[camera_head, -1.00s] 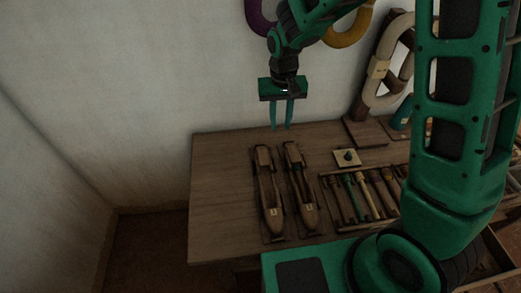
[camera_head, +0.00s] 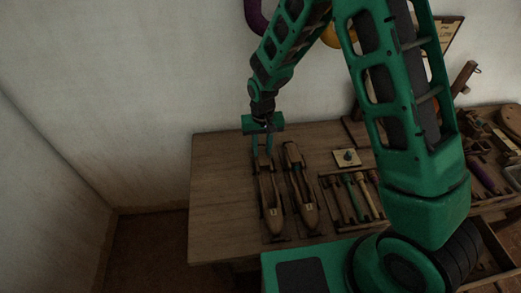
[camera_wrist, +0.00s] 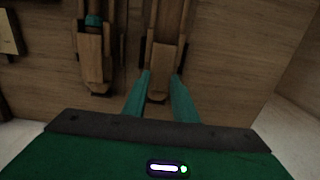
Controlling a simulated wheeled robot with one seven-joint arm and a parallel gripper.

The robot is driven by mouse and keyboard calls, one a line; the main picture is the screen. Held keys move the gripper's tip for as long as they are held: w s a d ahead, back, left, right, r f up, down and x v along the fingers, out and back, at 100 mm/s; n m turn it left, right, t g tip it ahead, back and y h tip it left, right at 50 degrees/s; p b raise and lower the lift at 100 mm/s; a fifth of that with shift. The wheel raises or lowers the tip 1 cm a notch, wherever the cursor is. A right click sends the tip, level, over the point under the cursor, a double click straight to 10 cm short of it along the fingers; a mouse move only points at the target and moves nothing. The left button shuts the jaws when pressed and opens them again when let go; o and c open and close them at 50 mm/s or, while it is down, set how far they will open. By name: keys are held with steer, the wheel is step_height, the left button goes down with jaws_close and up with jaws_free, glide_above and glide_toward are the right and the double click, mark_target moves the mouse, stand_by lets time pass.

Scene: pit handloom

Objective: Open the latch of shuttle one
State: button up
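Two wooden shuttles lie side by side on the table, the left shuttle (camera_head: 268,190) and the right shuttle (camera_head: 299,185). Each has a small pale number tag, too small for me to read surely. My gripper (camera_head: 262,152) points down at the far end of the left shuttle. In the wrist view, my gripper (camera_wrist: 161,77) has its two green fingers apart, with the end of this shuttle (camera_wrist: 165,50) showing between and beyond them. I cannot tell whether they touch it. The other shuttle (camera_wrist: 92,55) lies to the left there. I cannot make out a latch clearly.
A rack of bobbins (camera_head: 350,197) lies right of the shuttles, with a small pale block (camera_head: 346,158) behind it. The wall is close behind the table. The table's left side (camera_head: 222,190) is bare. My arm covers part of the table at right.

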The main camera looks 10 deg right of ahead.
steer(key=shift+f, duration=0.45)
